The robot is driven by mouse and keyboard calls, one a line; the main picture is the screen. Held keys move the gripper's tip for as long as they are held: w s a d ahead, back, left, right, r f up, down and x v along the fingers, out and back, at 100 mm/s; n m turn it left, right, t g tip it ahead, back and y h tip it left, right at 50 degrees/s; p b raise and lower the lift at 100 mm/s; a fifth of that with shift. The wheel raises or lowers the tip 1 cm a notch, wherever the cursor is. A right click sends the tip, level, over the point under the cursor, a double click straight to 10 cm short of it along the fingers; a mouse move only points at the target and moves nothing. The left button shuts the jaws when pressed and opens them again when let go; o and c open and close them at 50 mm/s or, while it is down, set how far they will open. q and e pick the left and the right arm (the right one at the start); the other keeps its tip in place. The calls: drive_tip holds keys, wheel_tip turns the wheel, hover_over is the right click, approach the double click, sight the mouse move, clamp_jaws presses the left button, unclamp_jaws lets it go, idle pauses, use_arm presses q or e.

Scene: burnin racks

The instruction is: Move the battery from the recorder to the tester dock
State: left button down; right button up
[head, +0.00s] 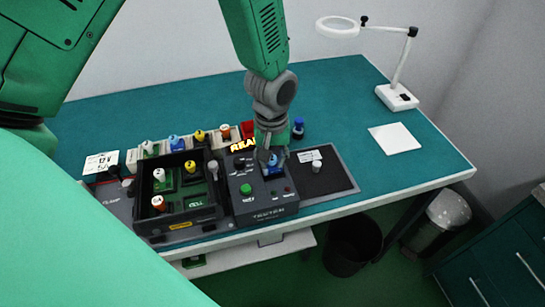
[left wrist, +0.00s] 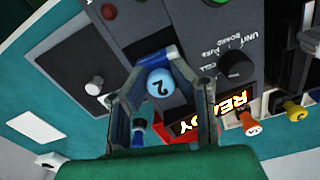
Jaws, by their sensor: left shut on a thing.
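My left gripper (head: 271,152) comes down from above over the back right part of the dark tester box (head: 262,208). It is shut on a blue battery (head: 273,161). In the left wrist view the battery's round blue top (left wrist: 160,83), marked 2, lies between the two fingers (left wrist: 160,95). The battery is upright at the tester's dock area; the fingers hide its base, so I cannot tell whether it is seated. A lit READY sign (head: 243,145) stands at the tester's back. I cannot surely identify the recorder. My right gripper is not in view.
A black tray (head: 180,231) with coloured-top pegs adjoins the tester on the left. A dark mat (head: 335,180) with a white-topped peg lies to the right. More pegs and a blue one (head: 298,127) stand behind. A lamp (head: 397,97) and white sheet (head: 394,138) are farther right.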

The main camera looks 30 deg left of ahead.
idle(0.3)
use_arm(q)
drive_tip(key=c, duration=1.3)
unclamp_jaws()
drive_tip(key=shift+r+p, duration=2.4)
drive_tip(key=shift+r, duration=0.1)
